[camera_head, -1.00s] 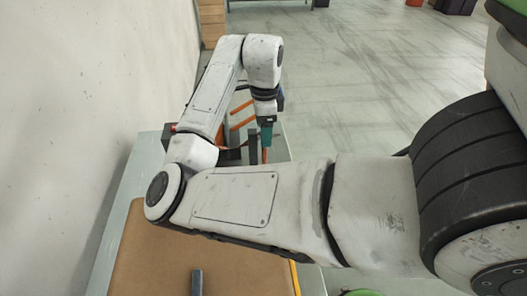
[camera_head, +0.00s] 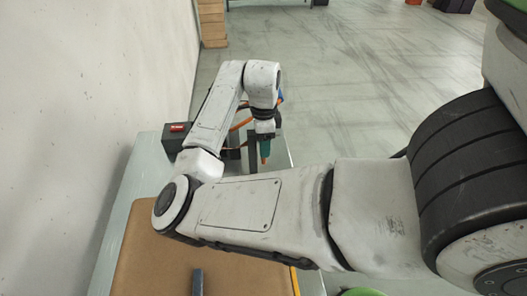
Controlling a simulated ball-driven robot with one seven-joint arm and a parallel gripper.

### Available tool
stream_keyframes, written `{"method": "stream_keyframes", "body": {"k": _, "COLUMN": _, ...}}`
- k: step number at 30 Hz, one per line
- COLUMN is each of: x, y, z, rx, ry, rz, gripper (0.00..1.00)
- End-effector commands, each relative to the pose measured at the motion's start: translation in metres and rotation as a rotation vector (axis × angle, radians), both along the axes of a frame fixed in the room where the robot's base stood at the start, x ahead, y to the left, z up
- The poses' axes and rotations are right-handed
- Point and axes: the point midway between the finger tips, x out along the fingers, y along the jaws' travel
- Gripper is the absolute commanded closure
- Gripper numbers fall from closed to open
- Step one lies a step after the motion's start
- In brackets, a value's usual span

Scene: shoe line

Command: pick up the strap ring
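My gripper (camera_head: 265,151) hangs downward at the far end of my arm, over the far right part of the grey table (camera_head: 143,165). Orange curved strips (camera_head: 241,125) show beside and behind my wrist. I cannot tell whether they are the strap ring. I cannot make out the strap ring for certain, and my arm covers much of the table around there.
A dark box with a red label (camera_head: 178,127) stands at the table's far left. A dark upright post (camera_head: 252,152) is just left of my gripper. A brown board (camera_head: 150,262) with a grey bar (camera_head: 197,283) lies nearer. A white wall (camera_head: 70,110) borders the left.

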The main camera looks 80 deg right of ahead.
Motion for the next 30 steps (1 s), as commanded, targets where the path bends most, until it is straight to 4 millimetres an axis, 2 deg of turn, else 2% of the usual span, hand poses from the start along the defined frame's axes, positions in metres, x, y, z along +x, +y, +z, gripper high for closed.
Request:
{"method": "stream_keyframes", "body": {"k": 2, "x": 0.0, "y": 0.0, "z": 0.0, "rx": 0.0, "ry": 0.0, "rz": 0.0, "gripper": 0.54}}
{"method": "stream_keyframes", "body": {"k": 12, "x": 0.0, "y": 0.0, "z": 0.0, "rx": 0.0, "ry": 0.0, "rz": 0.0, "gripper": 0.87}}
{"method": "stream_keyframes", "body": {"k": 23, "x": 0.0, "y": 0.0, "z": 0.004, "rx": 0.0, "ry": 0.0, "rz": 0.0, "gripper": 0.88}}
{"method": "stream_keyframes", "body": {"k": 30, "x": 0.0, "y": 0.0, "z": 0.021, "rx": -0.001, "ry": 0.0, "rz": 0.0, "gripper": 0.88}}
